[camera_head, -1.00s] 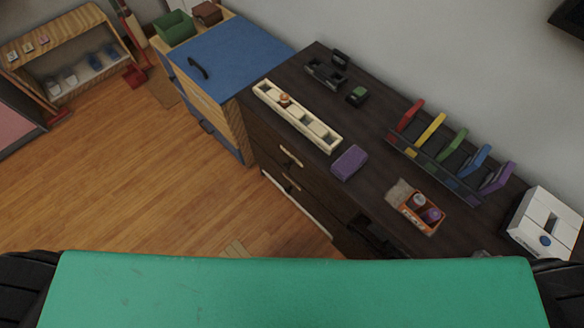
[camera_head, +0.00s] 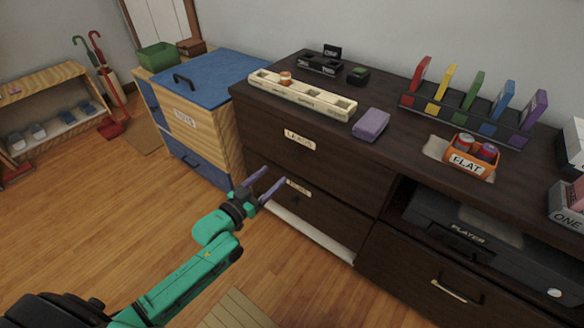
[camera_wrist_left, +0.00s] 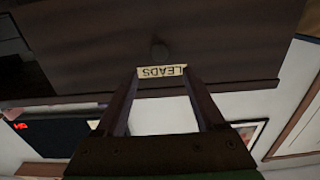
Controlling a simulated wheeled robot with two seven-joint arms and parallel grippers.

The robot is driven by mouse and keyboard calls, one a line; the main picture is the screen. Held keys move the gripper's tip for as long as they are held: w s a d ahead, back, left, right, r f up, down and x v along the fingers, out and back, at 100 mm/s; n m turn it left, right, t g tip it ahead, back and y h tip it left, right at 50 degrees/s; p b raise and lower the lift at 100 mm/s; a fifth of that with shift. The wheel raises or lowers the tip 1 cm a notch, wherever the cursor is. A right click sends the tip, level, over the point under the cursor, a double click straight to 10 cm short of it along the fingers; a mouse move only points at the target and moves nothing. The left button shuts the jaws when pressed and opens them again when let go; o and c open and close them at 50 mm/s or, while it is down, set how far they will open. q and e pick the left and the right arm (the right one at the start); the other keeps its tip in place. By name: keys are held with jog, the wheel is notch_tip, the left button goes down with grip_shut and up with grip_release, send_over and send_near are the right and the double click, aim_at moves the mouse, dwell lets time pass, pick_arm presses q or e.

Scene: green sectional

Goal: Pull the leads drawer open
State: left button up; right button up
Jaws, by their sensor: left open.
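In the wrist view the label shows between the fingertips; contact cannot be told. My right gripper is out of view.
A cabinet with a blue top (camera_head: 225,75) stands to the left. A black player (camera_head: 470,230) sits in an open bay to the right. The wooden floor (camera_head: 100,220) before the cabinet is mostly clear.

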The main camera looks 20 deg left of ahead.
aim_at(293, 157)
pick_arm(q)
jog(key=b+x, duration=0.1)
jog(key=x, duration=0.7)
jog(key=shift+w+f+b, duration=0.1)
jog(key=shift+w+b, duration=0.05)
jog(key=shift+b, duration=0.2)
jog(key=shift+w+d, duration=0.2)
jog(key=shift+w, duration=0.2)
grip_shut()
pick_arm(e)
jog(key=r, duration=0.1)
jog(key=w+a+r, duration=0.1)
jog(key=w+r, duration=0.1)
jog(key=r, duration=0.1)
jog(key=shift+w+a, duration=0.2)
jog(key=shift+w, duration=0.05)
